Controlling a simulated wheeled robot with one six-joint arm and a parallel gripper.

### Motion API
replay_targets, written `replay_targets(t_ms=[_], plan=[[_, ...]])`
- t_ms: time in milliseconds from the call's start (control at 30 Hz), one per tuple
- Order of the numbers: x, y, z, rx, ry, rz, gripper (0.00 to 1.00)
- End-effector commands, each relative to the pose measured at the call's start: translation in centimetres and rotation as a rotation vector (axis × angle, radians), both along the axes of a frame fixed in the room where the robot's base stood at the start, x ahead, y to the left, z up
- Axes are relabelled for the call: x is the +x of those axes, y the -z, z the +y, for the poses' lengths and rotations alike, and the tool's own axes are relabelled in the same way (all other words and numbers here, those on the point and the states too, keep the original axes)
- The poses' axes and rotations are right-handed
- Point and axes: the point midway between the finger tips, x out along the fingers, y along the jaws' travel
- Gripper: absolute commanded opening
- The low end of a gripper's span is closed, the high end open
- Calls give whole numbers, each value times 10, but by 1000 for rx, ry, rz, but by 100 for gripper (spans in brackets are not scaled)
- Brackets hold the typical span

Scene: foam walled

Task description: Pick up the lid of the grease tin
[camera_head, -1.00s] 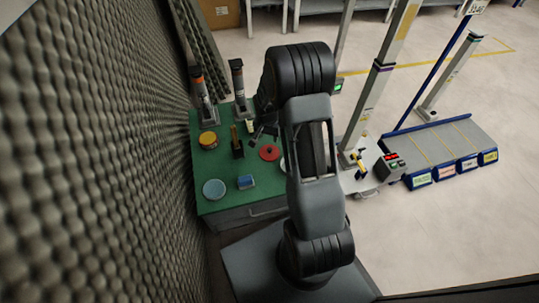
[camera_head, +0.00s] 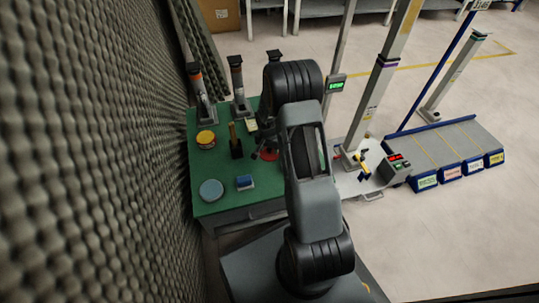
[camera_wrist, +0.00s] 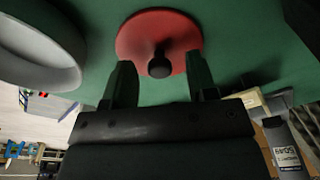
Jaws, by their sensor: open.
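The lid is a red disc with a black knob; it lies on the green tabletop, and a part of the red disc (camera_head: 270,156) shows beside my arm in the head view. In the wrist view the red lid (camera_wrist: 138,38) is at top centre with its knob (camera_wrist: 159,66) toward me. My gripper (camera_wrist: 160,60) is open and empty, its two fingers on either side of the knob in the picture. I cannot tell whether they are low enough to flank it. In the head view my gripper (camera_head: 259,150) is small and partly hidden by my arm.
A yellow-topped tin (camera_head: 206,139), a blue-grey round dish (camera_head: 211,190), a blue block (camera_head: 245,182) and a dark holder (camera_head: 236,149) share the green table (camera_head: 225,205). A pale round dish (camera_wrist: 62,78) is close left of the lid in the wrist view. A foam wall (camera_head: 100,150) borders the left.

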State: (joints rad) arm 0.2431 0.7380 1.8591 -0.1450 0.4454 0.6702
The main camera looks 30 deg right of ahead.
Motion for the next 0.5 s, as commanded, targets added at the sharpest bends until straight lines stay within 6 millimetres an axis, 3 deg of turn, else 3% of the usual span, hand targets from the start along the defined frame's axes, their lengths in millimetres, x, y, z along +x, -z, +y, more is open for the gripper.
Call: replay_targets(t_ms=[233, 500], plan=[[0, 2, 0, 0, 0, -1, 52], [0, 2, 0, -1, 0, -1, 26]])
